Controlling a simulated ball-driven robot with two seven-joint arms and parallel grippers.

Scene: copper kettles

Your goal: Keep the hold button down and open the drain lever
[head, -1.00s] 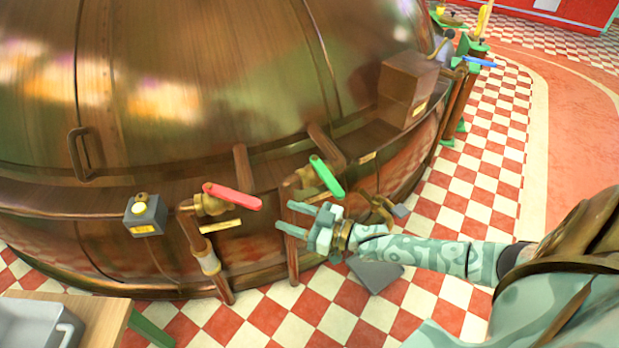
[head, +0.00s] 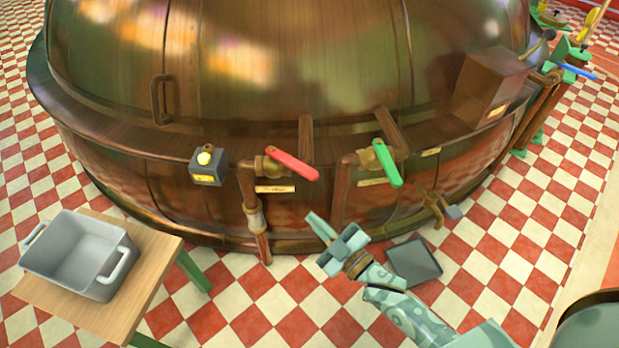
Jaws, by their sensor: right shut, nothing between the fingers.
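Further right is a valve with a green lever (head: 387,162), also slanting down. The labels by the levers are too small to read. My right gripper (head: 322,240) is shut and empty, in front of the kettle, below and between the two levers, apart from both. My left gripper is out of view.
The big copper kettle (head: 250,75) fills the back. A wooden table (head: 150,285) with a grey tub (head: 75,262) stands at lower left. A dark flat plate (head: 414,262) is near the floor, right of my gripper. Checkered floor is open at right.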

